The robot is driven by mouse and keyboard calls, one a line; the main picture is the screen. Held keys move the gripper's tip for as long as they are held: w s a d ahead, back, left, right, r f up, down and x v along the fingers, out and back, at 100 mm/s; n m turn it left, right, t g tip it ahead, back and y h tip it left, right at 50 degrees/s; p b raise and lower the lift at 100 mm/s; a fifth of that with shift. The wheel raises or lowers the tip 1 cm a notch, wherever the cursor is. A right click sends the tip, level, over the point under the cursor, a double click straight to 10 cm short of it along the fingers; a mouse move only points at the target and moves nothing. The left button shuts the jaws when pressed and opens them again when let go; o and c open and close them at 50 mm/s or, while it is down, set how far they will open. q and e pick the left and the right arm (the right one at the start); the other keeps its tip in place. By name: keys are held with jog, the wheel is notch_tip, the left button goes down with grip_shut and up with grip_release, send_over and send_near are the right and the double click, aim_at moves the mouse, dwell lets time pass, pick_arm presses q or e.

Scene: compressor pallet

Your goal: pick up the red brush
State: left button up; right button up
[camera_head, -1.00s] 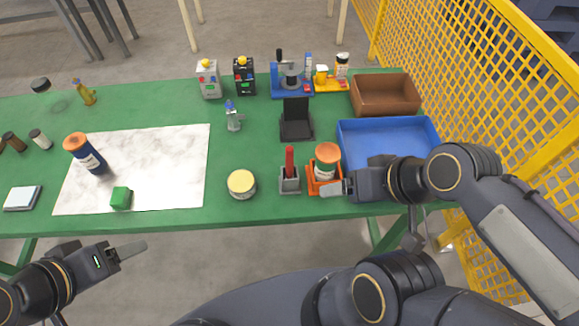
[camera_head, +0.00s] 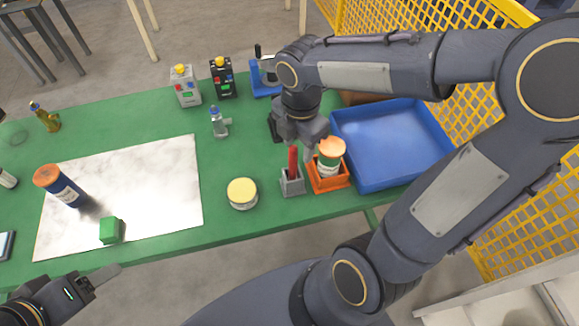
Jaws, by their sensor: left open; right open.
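The red brush (camera_head: 293,160) stands upright in a small grey holder (camera_head: 292,187) near the front edge of the green table. Only its red handle shows. My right gripper (camera_head: 301,150) points down over the brush's upper end, with its jaws open around or just beside the handle; I cannot tell which. My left gripper (camera_head: 105,277) is open and empty, low at the left, off the table's front edge and far from the brush.
An orange holder with a white, orange-lidded jar (camera_head: 331,155) stands right beside the brush. A blue tray (camera_head: 434,150) lies to the right, a yellow-lidded tin (camera_head: 242,193) to the left.

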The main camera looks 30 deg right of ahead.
aim_at(293, 158)
jog(key=f, duration=0.5)
jog(key=shift+w+a+f, duration=0.35)
jog(key=shift+a, duration=0.05)
grip_shut()
